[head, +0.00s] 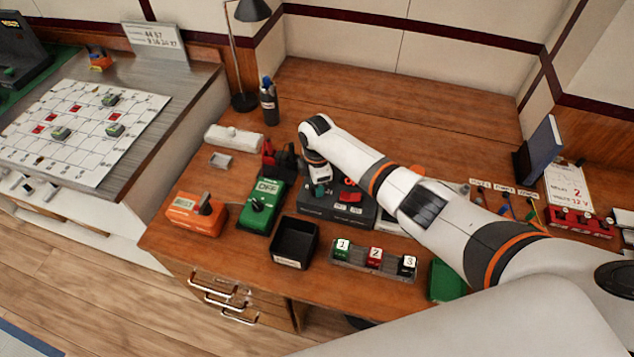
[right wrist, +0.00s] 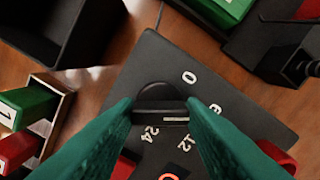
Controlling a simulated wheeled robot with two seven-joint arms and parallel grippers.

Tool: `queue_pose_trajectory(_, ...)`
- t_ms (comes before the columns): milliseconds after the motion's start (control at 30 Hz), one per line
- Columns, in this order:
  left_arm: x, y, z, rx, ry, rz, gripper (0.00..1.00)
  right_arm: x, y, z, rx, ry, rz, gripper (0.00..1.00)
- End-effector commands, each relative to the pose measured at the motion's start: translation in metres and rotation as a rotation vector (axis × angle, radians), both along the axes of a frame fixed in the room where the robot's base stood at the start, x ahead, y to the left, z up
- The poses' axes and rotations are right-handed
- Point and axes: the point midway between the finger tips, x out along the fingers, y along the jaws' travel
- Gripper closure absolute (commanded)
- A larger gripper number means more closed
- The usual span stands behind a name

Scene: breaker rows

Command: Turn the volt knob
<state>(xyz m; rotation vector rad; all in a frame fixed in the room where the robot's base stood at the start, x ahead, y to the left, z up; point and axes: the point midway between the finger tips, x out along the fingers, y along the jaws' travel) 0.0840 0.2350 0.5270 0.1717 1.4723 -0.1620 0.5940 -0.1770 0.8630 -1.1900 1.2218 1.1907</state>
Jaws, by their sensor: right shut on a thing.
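The volt knob (right wrist: 158,106) is a round black knob with a raised bar, on a dark panel (right wrist: 235,103) marked 0, 6, 12 and 24. A short white line shows on the bar. My right gripper (right wrist: 160,110) is shut on the bar, with one teal finger at each end. In the head view the dark unit (head: 312,205) stands on the wooden table, and my right gripper (head: 319,188) points down over it. The knob is hidden there behind my gripper. My left gripper is not in view.
A green box marked OFF (head: 257,212) and an orange box (head: 187,220) stand left of the unit. In front are a black bin (head: 279,248) and a rack (head: 345,261) of blocks numbered 1, 2 and 3.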

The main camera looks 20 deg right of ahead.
Motion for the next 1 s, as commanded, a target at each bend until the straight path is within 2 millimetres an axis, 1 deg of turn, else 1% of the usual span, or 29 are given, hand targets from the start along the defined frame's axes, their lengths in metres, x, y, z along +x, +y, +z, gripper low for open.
queue_pose_trajectory(33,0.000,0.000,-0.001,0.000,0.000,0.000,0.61,0.002,0.001,0.002,0.003,-0.007,0.047,0.86)
queue_pose_trajectory(300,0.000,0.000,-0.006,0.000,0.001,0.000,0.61,0.002,0.001,0.001,0.002,-0.006,0.301,0.86)
queue_pose_trajectory(600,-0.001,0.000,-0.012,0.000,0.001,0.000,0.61,0.001,0.001,0.002,0.002,-0.007,0.550,0.86)
queue_pose_trajectory(800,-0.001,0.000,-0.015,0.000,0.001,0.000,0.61,0.001,0.001,0.002,0.001,-0.007,0.664,0.86)
queue_pose_trajectory(1000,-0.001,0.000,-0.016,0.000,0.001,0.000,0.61,0.001,0.001,0.002,0.001,-0.007,0.730,0.86)
